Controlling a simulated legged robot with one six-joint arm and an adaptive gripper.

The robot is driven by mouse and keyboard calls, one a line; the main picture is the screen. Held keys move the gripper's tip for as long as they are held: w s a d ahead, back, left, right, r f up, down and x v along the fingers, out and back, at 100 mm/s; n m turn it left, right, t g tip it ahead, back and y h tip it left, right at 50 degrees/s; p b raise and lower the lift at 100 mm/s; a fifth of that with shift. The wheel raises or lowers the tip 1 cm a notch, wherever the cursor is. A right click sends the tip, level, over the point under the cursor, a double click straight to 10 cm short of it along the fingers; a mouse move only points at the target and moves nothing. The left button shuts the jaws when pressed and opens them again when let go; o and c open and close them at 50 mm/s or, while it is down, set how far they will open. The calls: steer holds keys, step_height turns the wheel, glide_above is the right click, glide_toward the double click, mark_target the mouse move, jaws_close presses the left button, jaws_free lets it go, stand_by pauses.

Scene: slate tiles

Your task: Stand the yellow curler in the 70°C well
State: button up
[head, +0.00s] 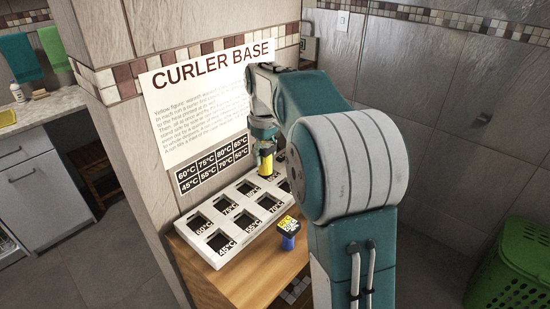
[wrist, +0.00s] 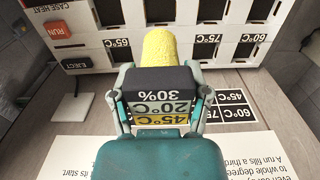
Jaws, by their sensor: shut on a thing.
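The yellow curler (head: 266,165) is in my gripper (head: 263,138), which is shut on its dark cap. In the head view it hangs upright above the back part of the white curler base (head: 214,256), apart from any visible well. The wrist view shows its yellow body (wrist: 165,48) beyond the cap (wrist: 160,82), between the fingers of my gripper (wrist: 160,105). The cap label reads 30%, 20°C and 45°C. The 70°C well (head: 269,203) is in the front row, to the right of the 55°C well, and looks empty. My arm hides the base's right end.
A blue curler (head: 289,242) with a labelled cap stands on the wooden top (head: 258,277) before the base. A poster (head: 198,105) covers the wall behind. The wrist view shows RUN (wrist: 57,29) and EJECT (wrist: 77,65) buttons. A green basket (head: 510,270) stands far right.

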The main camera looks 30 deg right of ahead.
steer(key=shift+f, duration=5.05)
steer(key=shift+f, duration=1.35)
steer(key=o, duration=1.3)
steer(key=shift+s, duration=0.1)
